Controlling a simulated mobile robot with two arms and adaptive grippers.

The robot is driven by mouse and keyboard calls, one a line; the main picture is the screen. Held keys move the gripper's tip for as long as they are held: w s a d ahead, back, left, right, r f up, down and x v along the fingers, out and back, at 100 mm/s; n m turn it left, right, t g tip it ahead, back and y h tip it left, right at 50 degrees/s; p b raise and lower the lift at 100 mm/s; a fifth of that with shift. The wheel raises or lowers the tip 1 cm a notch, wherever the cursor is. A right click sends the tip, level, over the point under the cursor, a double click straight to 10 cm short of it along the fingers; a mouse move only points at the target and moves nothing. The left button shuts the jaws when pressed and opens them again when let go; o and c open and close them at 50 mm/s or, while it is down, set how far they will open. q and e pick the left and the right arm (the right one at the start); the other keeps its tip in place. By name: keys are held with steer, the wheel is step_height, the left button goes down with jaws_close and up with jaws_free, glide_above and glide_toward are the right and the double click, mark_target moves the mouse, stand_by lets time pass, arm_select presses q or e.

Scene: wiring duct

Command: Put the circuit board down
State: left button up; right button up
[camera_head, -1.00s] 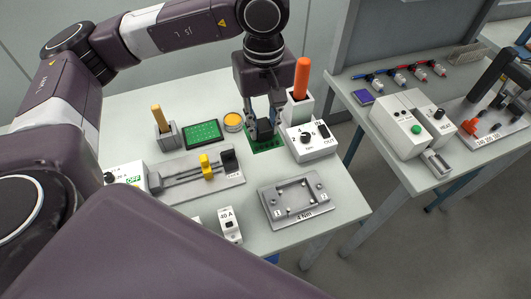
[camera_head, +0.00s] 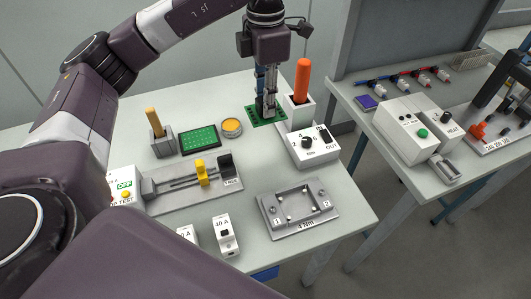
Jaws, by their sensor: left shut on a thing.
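The green circuit board (camera_head: 256,119) is at the back of the pale table, just left of the white torque box (camera_head: 311,151). My left gripper (camera_head: 266,108) points down from above and is shut on the board. Its fingers cover the middle of the board. The board looks level, at or close above the table top; I cannot tell whether it touches it. My right gripper is not in view.
An orange-handled driver (camera_head: 302,80) stands right of the gripper. A yellow tin (camera_head: 231,127) and a green dotted tray (camera_head: 199,139) lie to the left. A grey fixture (camera_head: 266,207) marked 4 Nm sits in front. Table between tin and fixture is clear.

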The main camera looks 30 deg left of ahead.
arm_select(q)
steer(key=p, duration=0.2)
glide_above(265, 159)
step_height(265, 159, down, 13)
steer(key=shift+r, duration=0.2)
step_height(265, 159, down, 4)
steer(key=shift+f+p, duration=0.1)
steer(key=shift+p, duration=0.3)
steer(key=shift+f, duration=0.1)
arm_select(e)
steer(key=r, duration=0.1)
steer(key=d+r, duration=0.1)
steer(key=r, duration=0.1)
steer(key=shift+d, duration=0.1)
arm_select(q)
steer(key=shift+f, duration=0.1)
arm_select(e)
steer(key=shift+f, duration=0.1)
arm_select(q)
steer(key=shift+f+b, duration=0.15)
steer(key=shift+b, duration=0.15)
steer(key=o, duration=1)
steer(key=shift+o, duration=0.2)
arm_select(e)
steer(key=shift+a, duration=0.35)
